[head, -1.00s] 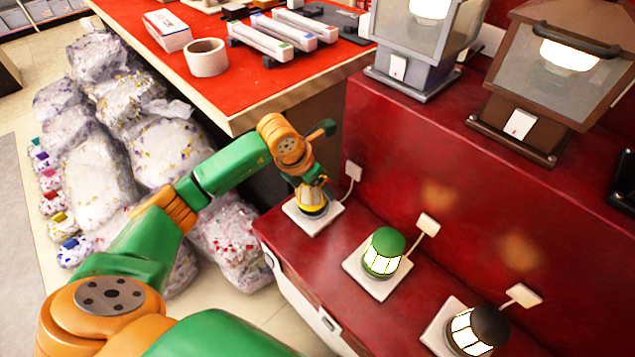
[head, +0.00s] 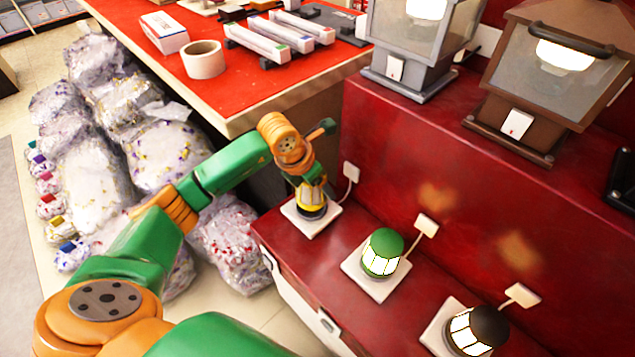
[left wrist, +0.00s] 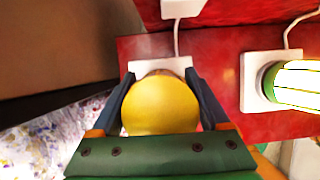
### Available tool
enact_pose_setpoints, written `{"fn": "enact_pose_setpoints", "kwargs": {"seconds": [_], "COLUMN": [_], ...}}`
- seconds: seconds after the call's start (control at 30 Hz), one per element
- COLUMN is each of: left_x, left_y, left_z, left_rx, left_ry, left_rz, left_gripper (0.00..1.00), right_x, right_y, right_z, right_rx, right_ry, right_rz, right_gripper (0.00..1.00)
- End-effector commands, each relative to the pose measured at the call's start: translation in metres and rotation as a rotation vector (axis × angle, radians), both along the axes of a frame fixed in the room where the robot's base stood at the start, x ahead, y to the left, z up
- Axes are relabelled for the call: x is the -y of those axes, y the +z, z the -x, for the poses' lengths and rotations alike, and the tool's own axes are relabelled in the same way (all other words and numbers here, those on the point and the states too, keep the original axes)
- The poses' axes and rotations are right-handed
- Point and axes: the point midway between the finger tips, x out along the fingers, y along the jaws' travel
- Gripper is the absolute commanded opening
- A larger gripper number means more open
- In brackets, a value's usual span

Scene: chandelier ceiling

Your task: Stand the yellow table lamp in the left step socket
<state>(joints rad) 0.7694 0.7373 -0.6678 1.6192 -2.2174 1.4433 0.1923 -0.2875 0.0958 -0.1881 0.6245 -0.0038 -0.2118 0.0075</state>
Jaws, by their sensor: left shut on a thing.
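The yellow table lamp (head: 312,201) is at the left white step socket (head: 301,222), upright, its dark base over the plate. Whether it is fully seated I cannot tell. My left gripper (head: 313,184) is shut on the lamp from above. In the left wrist view the lamp's round yellow top (left wrist: 160,105) sits between my two dark fingers (left wrist: 160,98), with the white socket plate (left wrist: 160,67) behind it. The lamp's panels look dull in the head view, unlike its lit neighbours. My right gripper is not in view.
A lit green lamp (head: 383,252) stands on the middle socket and a lit black lamp (head: 478,330) on the right one. Big grey (head: 415,40) and brown (head: 545,75) lanterns stand on the upper step. A red table (head: 250,85) is behind my arm; filled bags (head: 100,180) lie left.

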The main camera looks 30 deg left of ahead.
Motion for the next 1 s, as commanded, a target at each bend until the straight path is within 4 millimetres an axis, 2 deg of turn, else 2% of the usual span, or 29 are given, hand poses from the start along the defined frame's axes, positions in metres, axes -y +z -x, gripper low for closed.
{"fn": "enact_pose_setpoints", "kwargs": {"seconds": [1.0], "left_x": [-0.0002], "left_y": [-0.01], "left_z": [0.0001], "left_rx": [0.001], "left_ry": [0.0], "left_rz": [0.0], "left_gripper": [0.09], "right_x": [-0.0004], "right_y": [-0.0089], "right_z": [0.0], "right_rx": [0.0], "right_ry": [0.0], "right_rz": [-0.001], "right_gripper": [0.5]}}
